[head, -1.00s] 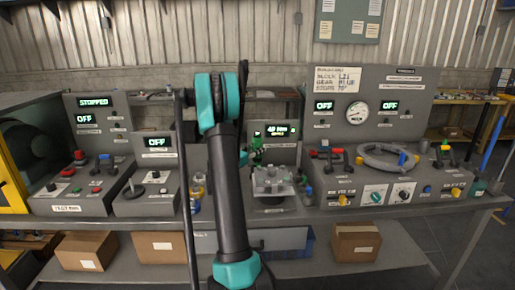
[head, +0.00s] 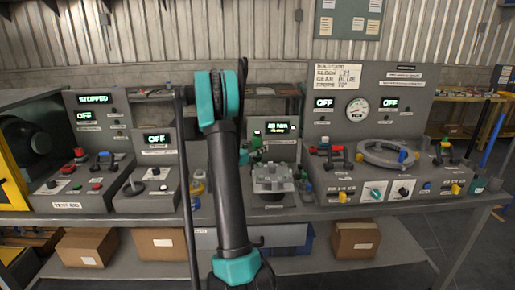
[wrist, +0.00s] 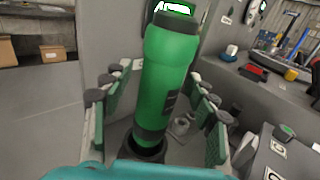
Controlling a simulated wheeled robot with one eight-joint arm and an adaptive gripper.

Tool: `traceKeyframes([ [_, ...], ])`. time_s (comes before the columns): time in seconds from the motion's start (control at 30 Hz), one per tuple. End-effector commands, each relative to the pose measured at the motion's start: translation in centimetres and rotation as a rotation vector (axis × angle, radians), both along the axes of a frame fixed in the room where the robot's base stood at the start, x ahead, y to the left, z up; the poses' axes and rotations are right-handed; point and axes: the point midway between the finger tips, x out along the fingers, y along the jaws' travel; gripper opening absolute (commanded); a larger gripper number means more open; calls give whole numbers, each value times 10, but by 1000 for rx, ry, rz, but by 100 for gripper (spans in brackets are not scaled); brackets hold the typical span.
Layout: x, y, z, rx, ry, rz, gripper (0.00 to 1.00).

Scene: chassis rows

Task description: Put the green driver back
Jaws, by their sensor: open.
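The green driver (wrist: 165,80) stands upright in the wrist view, its lower end in a dark round socket (wrist: 146,145). A lit display shows on its top end. My gripper (wrist: 158,76) is open, with one green-padded finger on each side of the driver. Gaps show between the pads and the driver. In the head view a small green part of the driver (head: 256,145) shows just right of my arm, above a grey fixture (head: 272,178). My arm hides most of the gripper there.
A grey console with a gauge (head: 357,108), a grey ring (head: 370,154) and several knobs stands to the right. Panels marked OFF (head: 156,139) stand to the left. Cardboard boxes (head: 355,240) sit on the lower shelf.

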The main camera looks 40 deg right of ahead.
Motion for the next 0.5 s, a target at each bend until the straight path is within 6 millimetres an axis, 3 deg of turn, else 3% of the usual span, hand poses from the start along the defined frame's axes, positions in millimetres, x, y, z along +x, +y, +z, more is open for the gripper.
traceKeyframes([
  [0.17, -3, 16, 0, 0, 0, 2, 58],
  [0.5, -19, 83, 1, -1, 0, 5, 58],
])
